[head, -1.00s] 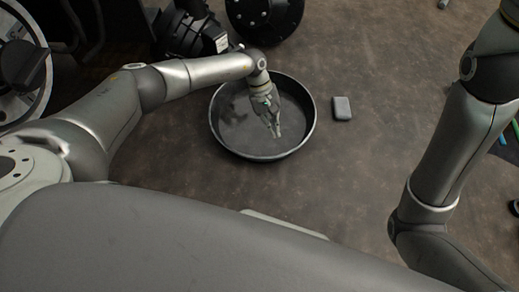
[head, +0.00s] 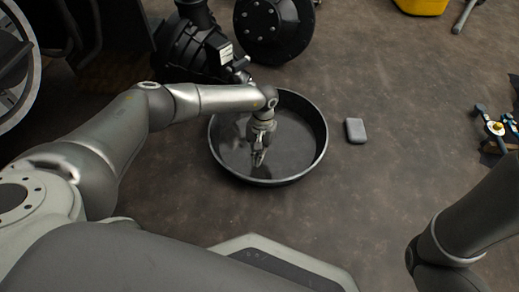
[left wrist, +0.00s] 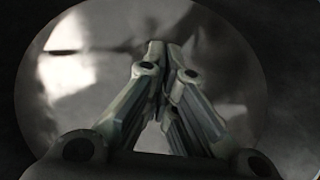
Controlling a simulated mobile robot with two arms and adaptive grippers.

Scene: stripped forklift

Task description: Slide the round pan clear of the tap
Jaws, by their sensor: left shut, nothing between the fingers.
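The round pan (head: 300,157) is a wide dark metal dish lying on the floor in the middle of the head view. My left gripper (head: 258,160) is over the pan's inside, pointing down, with its fingers shut and empty. Whether the fingertips touch the pan's floor I cannot tell. In the left wrist view the shut fingers (left wrist: 165,60) stand in front of the pan's shiny inside (left wrist: 75,75). The black machine part with a tap-like fitting (head: 240,70) is at the pan's upper left edge, partly behind my left arm. My right gripper is out of view.
A small grey block (head: 355,130) lies on the floor right of the pan. A black wheel hub (head: 275,25) stands behind it. Tools (head: 495,128) lie at the right, and a yellow container (head: 420,5) is at the top. The floor between is clear.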

